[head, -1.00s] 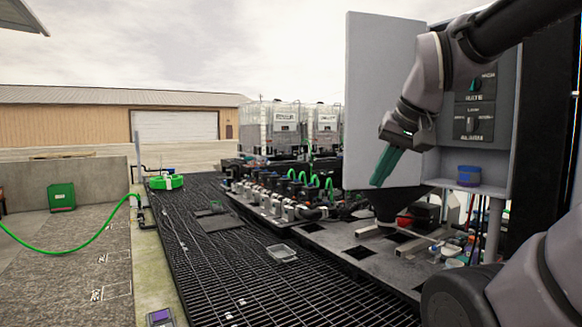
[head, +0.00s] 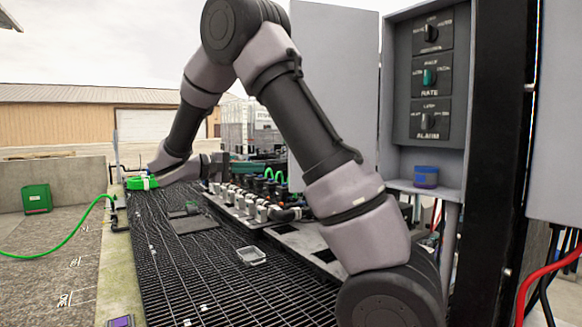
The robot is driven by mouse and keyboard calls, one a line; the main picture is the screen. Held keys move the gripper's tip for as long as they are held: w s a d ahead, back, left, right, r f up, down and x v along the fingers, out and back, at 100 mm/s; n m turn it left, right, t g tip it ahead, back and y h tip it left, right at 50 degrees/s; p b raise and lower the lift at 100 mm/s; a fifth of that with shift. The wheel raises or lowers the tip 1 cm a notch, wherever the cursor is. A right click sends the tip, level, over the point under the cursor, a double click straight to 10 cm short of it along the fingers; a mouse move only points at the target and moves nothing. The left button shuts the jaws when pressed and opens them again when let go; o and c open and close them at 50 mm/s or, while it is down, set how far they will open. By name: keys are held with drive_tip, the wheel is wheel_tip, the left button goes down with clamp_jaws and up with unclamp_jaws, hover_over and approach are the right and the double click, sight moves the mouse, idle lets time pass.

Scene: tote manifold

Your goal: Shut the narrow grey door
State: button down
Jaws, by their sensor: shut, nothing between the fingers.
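The narrow grey door (head: 345,75) stands open at the left side of the grey control cabinet (head: 460,175), and its inside is exposed. My arm crosses in front of the door's lower left part. My gripper (head: 252,168) is small in the picture, left of the door, with its teal fingers pointing right. The fingers are shut and empty. They look apart from the door, though the depth between them is hard to judge.
A black post (head: 500,150) and another grey panel (head: 562,110) stand at the right. A clear tray (head: 251,256) lies on the open grating (head: 200,270).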

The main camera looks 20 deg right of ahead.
drive_tip(key=d+t, duration=0.1)
drive_tip(key=d, duration=0.7)
drive_tip(key=shift+s+h, duration=0.35)
drive_tip(key=shift+h, duration=0.05)
idle(0.3)
